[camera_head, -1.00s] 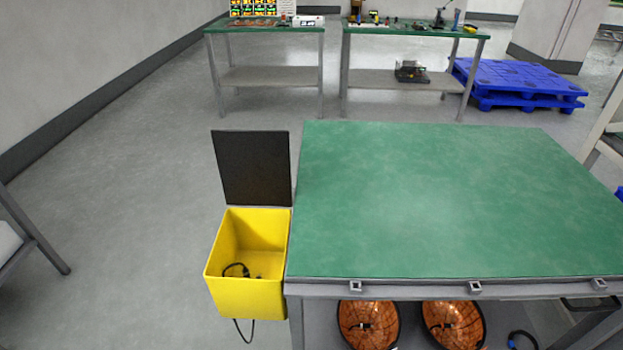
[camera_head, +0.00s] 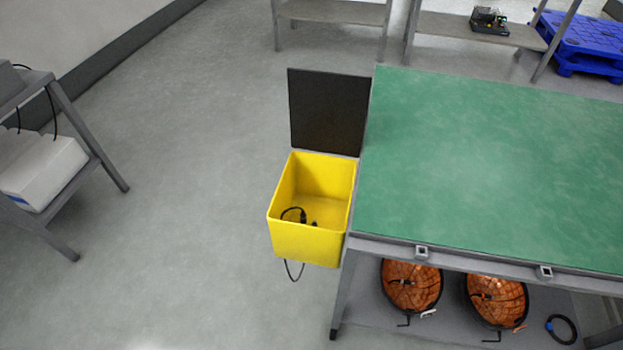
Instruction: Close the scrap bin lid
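The yellow scrap bin (camera_head: 306,245) hangs at the left side of the green-topped table, near its front corner. Its dark lid (camera_head: 327,112) stands upright at the bin's back edge, so the bin is open. A black cable piece and small dark bits lie inside the bin. A thin dark loop hangs below its front. Neither of my grippers shows in the head view.
The green table (camera_head: 490,165) fills the right and its top is bare. Under it are copper-coloured coils (camera_head: 411,285) and a dark cable ring. A grey rack (camera_head: 80,150) with a white box stands at left. Floor between rack and bin is clear.

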